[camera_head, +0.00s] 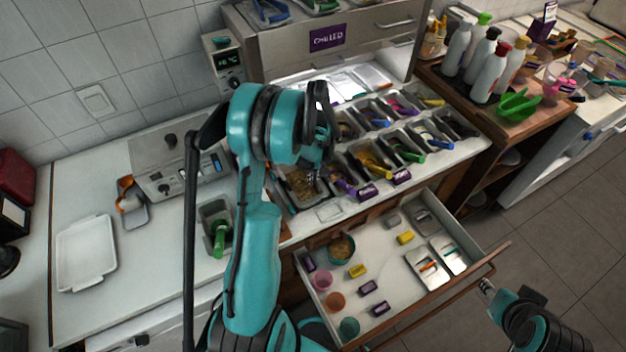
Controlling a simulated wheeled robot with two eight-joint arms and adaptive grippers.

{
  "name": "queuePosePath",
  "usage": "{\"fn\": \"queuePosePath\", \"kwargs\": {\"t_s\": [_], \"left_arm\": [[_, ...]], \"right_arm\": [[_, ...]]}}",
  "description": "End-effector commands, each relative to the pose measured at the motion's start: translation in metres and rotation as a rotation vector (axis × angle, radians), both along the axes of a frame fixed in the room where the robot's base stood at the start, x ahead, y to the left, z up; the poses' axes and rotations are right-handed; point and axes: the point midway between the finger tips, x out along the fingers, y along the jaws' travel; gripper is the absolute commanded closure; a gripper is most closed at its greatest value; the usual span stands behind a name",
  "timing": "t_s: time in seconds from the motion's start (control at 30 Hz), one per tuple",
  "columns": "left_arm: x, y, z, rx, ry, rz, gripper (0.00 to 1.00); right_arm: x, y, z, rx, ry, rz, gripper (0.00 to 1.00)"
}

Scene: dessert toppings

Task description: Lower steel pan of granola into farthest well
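The steel pan of granola (300,187) shows at the near left end of the topping rail, filled with brown, crumbly granola. My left arm and wrist cover its left and upper sides. I cannot tell whether it is seated in a well or held above one. My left gripper (314,174) points down at the pan's right part, with its fingers at or over the rim; their gap is unclear. The rail's other wells hold pans with coloured utensils (372,160). The far left wells are partly hidden behind my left wrist. My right gripper (486,287) is low at the right, away from the rail.
An open drawer (385,255) below the rail holds cups, a bowl, small boxes and trays. A chilled cabinet (320,40) stands behind. Bottles (484,55) stand on the wooden counter at right. A pan with a green-handled utensil (216,215) is left of my arm.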

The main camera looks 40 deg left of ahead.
Motion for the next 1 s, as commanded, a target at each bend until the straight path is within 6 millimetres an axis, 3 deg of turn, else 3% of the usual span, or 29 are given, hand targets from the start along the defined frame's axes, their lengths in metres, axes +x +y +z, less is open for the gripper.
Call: {"fn": "queuePosePath", "kwargs": {"t_s": [1.0], "left_arm": [[0.000, 0.000, -0.018, 0.000, 0.000, 0.000, 1.00]], "right_arm": [[0.000, 0.000, -0.016, 0.000, 0.000, 0.000, 0.60]]}}
